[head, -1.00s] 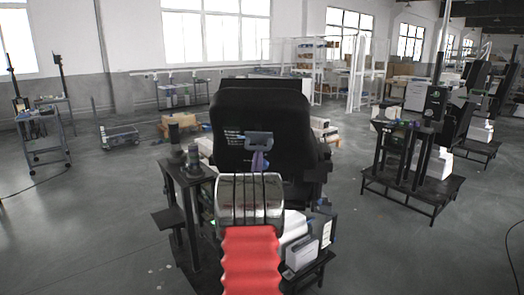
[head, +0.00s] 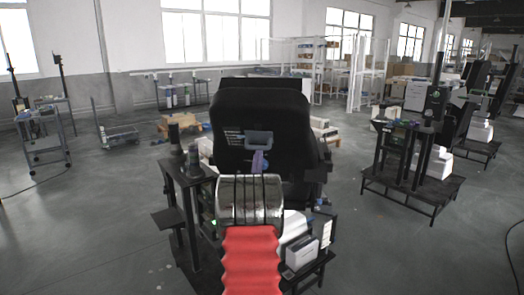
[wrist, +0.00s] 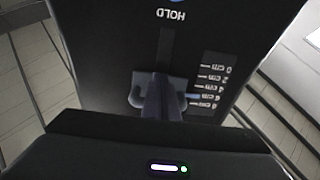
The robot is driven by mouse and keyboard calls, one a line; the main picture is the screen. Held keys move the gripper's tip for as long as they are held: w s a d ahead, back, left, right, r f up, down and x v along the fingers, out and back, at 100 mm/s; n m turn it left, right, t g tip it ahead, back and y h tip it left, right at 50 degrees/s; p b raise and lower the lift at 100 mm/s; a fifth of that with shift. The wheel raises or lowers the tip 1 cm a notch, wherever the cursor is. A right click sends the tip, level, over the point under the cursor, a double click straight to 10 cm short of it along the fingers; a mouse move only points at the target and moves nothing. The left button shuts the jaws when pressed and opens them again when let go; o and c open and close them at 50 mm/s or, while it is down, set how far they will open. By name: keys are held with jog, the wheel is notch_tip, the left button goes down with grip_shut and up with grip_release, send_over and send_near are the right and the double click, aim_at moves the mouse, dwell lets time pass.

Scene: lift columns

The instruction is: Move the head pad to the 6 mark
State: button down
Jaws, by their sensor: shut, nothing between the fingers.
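The black column panel (head: 240,112) stands in front of me, with a grey U-shaped handle (head: 258,138) on its face. In the wrist view the handle (wrist: 138,92) sits at the lower end of a vertical slot, below an upside-down HOLD label (wrist: 171,15). A printed scale (wrist: 212,87) lies to its right, and a small bluish pointer (wrist: 193,96) is level with its lower marks, near the one that looks like 6. My gripper (head: 259,160) is shut and empty, its dark fingers (wrist: 160,98) in front of the handle's middle. I cannot tell whether they touch it.
A black stand (head: 185,180) with dark cylinders is close on the left. White boxes (head: 300,250) lie low on the right. Another column stand (head: 410,160) is farther right.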

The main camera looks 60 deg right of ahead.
jog(key=shift+d+f, duration=0.15)
jog(key=shift+f, duration=0.1)
dwell(0.3)
jog(key=v, duration=0.9)
dwell(0.9)
jog(key=shift+w, duration=0.1)
dwell(0.8)
